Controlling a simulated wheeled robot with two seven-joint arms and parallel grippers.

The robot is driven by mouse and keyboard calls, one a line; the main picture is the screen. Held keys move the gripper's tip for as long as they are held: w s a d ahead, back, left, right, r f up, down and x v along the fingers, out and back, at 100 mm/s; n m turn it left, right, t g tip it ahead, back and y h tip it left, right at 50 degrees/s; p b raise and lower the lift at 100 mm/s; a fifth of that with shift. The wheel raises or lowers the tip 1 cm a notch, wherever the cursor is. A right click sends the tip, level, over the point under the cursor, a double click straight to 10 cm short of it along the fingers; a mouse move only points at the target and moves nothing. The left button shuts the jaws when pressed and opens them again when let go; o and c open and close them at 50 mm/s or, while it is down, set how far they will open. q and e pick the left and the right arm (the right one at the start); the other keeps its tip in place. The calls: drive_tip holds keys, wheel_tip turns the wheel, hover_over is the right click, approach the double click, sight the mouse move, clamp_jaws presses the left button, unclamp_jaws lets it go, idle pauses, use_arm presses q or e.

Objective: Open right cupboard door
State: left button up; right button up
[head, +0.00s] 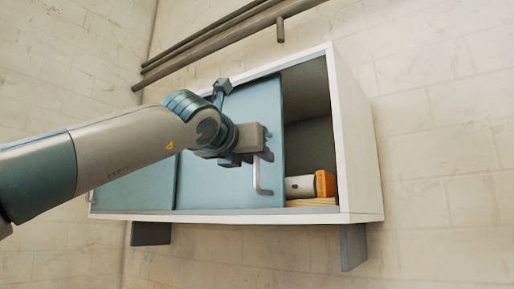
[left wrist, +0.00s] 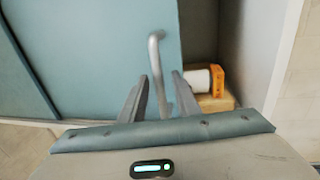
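The white wall cupboard (head: 357,150) has blue sliding doors. The right cupboard door (head: 225,185) stands slid to the left, with an open gap at the cupboard's right end. Its silver bar handle (head: 262,178) is near the door's right edge and also shows in the left wrist view (left wrist: 155,58). My left gripper (head: 266,143) is at the handle's upper part in the head view. In the left wrist view the left gripper (left wrist: 160,88) has its fingers apart, with the handle between them; contact cannot be told. My right gripper is not in view.
Inside the open gap, a white and orange object (head: 312,185) lies on a wooden piece (head: 312,202). The left door (head: 140,190) is partly behind my arm. Pipes (head: 215,45) run along the wall above the cupboard. Brackets (head: 353,246) are below it.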

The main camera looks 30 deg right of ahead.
use_arm(q)
drive_tip(key=shift+w+d, duration=0.15)
clamp_jaws()
